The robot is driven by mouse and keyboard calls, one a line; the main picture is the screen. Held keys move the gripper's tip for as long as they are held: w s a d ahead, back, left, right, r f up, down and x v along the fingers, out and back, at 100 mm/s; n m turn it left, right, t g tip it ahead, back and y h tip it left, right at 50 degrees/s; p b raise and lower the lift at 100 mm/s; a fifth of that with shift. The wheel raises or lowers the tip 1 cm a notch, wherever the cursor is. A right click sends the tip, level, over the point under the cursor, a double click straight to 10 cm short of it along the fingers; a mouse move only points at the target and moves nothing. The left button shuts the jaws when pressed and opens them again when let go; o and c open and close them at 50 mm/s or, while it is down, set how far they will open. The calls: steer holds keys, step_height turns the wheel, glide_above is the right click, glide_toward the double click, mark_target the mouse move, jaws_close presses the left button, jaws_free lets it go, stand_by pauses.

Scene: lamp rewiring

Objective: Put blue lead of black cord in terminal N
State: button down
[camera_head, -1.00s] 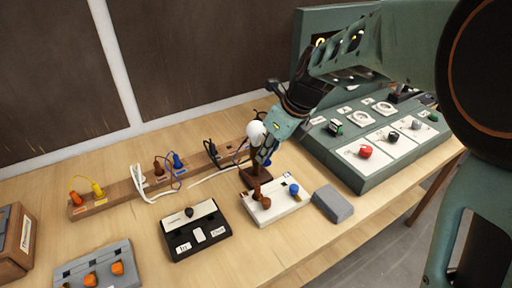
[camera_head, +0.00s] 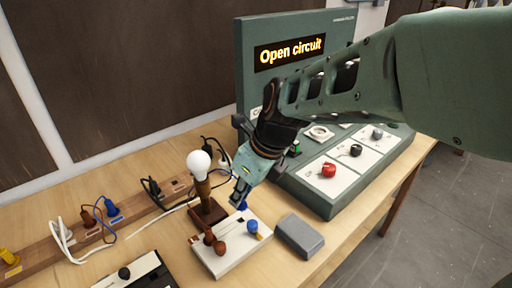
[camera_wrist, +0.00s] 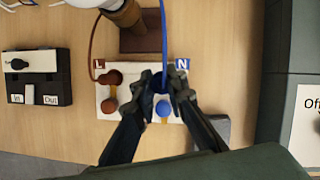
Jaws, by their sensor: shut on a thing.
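The white terminal block (camera_head: 235,258) lies on the table; in the wrist view (camera_wrist: 100,92) its far edge carries an L label (camera_wrist: 100,64) and an N label (camera_wrist: 182,65). My gripper (camera_head: 238,200) is shut on a blue lead (camera_wrist: 158,82) at the block's N side. The fingers partly hide the lead's end, and I cannot tell if it is seated. Its blue wire (camera_wrist: 164,30) runs up past the lamp. A second blue plug (camera_head: 252,228) stands nearer on the same side. Brown plugs (camera_head: 213,240) stand on the L side.
The lamp (camera_head: 200,165) with its white bulb stands just behind the block. A grey box (camera_head: 300,236) lies to the right. The green test console (camera_head: 325,190) behind reads "Open circuit". A black switch box (camera_wrist: 38,92) and a wooden socket strip (camera_head: 40,255) are at left.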

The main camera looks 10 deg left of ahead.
mark_target(244, 205)
steer(key=shift+s+a+f+b, duration=0.1)
steer(key=shift+a+f+b, duration=0.1)
steer(key=shift+f+b, duration=0.75)
steer(key=shift+a+f+b, duration=0.15)
steer(key=shift+f+b, duration=0.7)
steer(key=shift+f, duration=0.2)
steer(key=shift+d+f+p, duration=0.2)
steer(key=shift+d+p, duration=0.05)
steer(key=shift+p, duration=0.05)
steer(key=shift+f, duration=0.5)
stand_by(0.4)
steer(key=c, duration=1.9)
jaws_free()
